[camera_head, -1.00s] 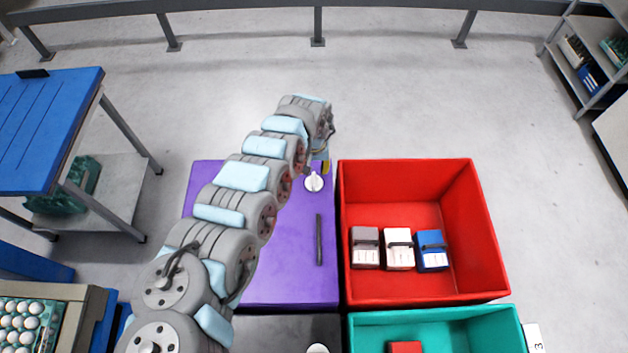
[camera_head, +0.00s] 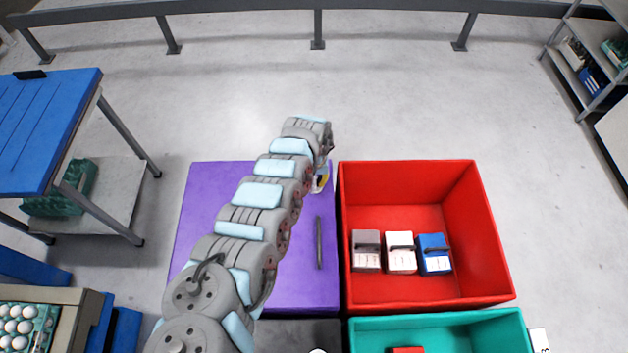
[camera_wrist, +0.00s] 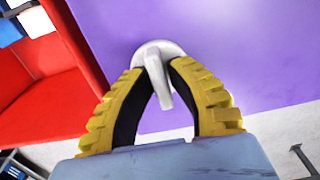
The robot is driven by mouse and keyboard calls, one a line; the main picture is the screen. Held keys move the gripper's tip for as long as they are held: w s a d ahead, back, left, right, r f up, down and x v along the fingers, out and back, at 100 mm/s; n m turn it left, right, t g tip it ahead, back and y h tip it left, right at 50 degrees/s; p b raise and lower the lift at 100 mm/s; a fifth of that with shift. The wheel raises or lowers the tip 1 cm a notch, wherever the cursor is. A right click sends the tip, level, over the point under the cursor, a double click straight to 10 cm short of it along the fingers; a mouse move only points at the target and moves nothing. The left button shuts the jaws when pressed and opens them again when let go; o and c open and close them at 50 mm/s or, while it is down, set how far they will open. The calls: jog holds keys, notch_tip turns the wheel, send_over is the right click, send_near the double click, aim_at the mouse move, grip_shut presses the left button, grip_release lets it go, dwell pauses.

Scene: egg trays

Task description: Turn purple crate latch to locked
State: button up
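The purple crate (camera_head: 215,190) has a closed purple lid with a dark bar handle (camera_head: 319,243) near its right side. Its latch (camera_wrist: 153,68) is a pale grey round knob with a short lever, seen in the wrist view at the top centre. The lever points down the picture, tilted slightly right. My gripper (camera_wrist: 157,66) has yellow ribbed fingers, one on each side of the lever, with gaps showing beside it. The fingers are apart. In the head view my gripper (camera_head: 322,180) is at the lid's upper right, and my wrist mostly hides the latch.
An open red crate (camera_head: 405,180) with grey, white and blue boxes adjoins the purple crate on the right. A teal crate (camera_head: 440,330) is in front of it. A blue table (camera_head: 45,120) stands at the left.

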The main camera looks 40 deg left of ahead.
grip_shut()
jog(key=shift+m, duration=0.4)
jog(key=shift+m+p, duration=0.6)
jog(key=shift+p, duration=0.05)
jog(key=m+p, duration=0.1)
jog(key=m, duration=0.9)
jog(key=shift+m, duration=0.4)
jog(key=m, duration=0.4)
jog(key=shift+m, duration=0.4)
